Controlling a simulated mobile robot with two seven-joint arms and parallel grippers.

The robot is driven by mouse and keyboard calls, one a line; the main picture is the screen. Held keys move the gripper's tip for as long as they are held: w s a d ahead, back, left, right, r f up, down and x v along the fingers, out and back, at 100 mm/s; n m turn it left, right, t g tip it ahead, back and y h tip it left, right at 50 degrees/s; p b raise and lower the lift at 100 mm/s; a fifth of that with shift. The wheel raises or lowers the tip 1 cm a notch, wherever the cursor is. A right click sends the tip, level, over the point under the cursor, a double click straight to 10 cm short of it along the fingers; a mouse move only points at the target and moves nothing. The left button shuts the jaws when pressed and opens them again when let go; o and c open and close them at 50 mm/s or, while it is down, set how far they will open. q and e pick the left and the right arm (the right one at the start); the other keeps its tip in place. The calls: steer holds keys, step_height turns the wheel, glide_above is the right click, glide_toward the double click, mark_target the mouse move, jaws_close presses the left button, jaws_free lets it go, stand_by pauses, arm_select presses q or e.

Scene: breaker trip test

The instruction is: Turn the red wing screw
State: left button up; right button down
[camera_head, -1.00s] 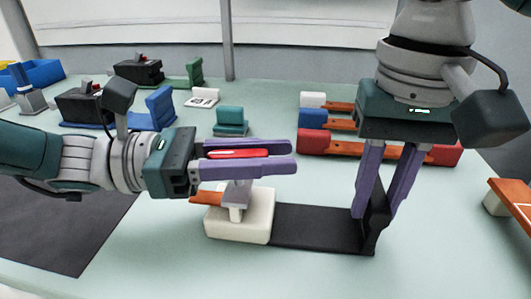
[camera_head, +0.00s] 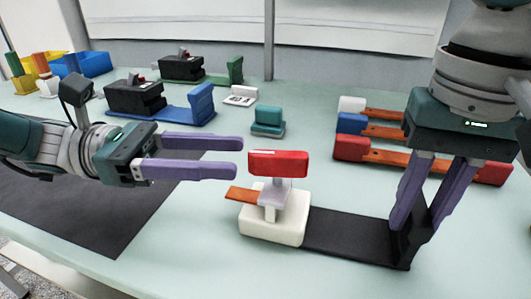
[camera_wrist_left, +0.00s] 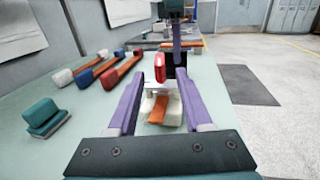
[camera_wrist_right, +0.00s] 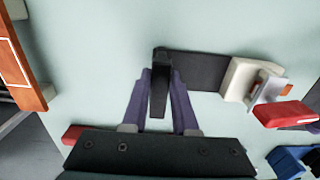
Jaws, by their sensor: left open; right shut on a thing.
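The red wing screw (camera_head: 278,164) stands on a grey post over a white block (camera_head: 275,226) at the left end of a black base plate (camera_head: 345,233). It also shows in the left wrist view (camera_wrist_left: 160,68). An orange strip (camera_head: 245,195) sticks out of the block to the left. My left gripper (camera_head: 238,157) is open and empty, just left of the wing screw, with its fingers pointing at it. My right gripper (camera_head: 412,225) is shut on the black upright (camera_head: 412,240) at the plate's right end. The right wrist view shows this upright (camera_wrist_right: 160,85) between the fingers.
Orange bars with white, blue and red ends (camera_head: 350,150) lie behind on the right. A teal block (camera_head: 267,121) and black devices on blue (camera_head: 135,95) and green bases stand farther back. A dark mat (camera_head: 90,215) lies at the left; the front table is clear.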

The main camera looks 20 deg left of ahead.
arm_select(q)
steer(key=shift+v, duration=0.95)
